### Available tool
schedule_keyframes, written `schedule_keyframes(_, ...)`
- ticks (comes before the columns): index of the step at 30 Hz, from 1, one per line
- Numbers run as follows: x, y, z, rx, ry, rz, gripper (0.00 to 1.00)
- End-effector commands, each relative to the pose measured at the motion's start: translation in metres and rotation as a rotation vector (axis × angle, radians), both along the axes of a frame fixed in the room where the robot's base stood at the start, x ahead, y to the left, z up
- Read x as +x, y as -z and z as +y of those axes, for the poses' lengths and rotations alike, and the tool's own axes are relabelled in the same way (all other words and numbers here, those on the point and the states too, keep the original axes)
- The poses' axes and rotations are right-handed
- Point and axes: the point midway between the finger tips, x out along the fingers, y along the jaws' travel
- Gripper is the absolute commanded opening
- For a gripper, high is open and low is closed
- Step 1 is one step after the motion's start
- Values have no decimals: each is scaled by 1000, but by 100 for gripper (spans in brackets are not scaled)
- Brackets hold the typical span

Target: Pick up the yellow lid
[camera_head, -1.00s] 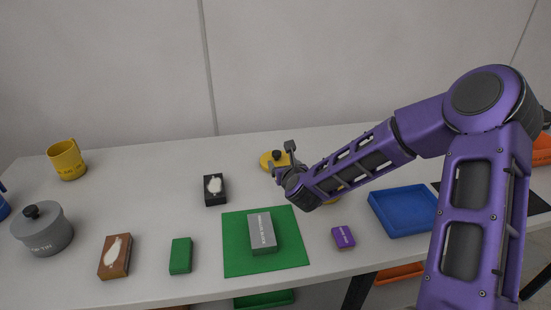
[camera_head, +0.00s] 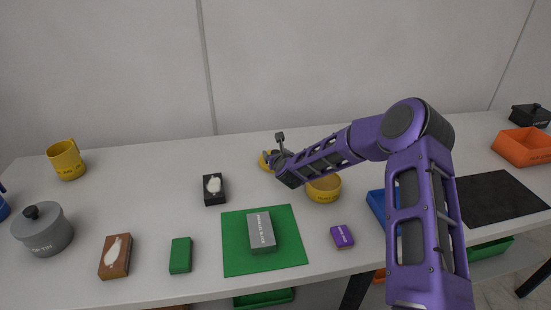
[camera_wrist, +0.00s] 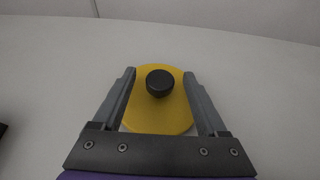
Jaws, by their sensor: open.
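The yellow lid (camera_wrist: 158,115) lies flat on the table in the wrist view, with a round black knob (camera_wrist: 160,83) on top. My gripper (camera_wrist: 160,78) is open, with one finger on each side of the lid and the knob between them. I cannot tell whether the fingers touch the lid. In the head view my gripper (camera_head: 276,150) is over the lid (camera_head: 265,161), which is mostly hidden behind it. A yellow pot (camera_head: 324,189) stands to the right, partly behind my arm.
A black box (camera_head: 214,189) stands left of the lid. A green mat (camera_head: 232,262) with a grey box (camera_head: 262,233) and a purple box (camera_head: 342,237) lie in front. A blue tray (camera_head: 376,205) is partly hidden by my arm. The table behind the lid is clear.

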Motion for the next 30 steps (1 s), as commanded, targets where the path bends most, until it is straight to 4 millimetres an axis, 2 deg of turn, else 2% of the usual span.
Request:
schedule_keyframes(4, 7, 3, 1, -1, 1, 0, 76)
schedule_keyframes(11, 8, 3, 1, -1, 1, 0, 74)
schedule_keyframes(23, 7, 3, 1, -1, 0, 0, 2)
schedule_keyframes(30, 8, 3, 1, -1, 0, 0, 0)
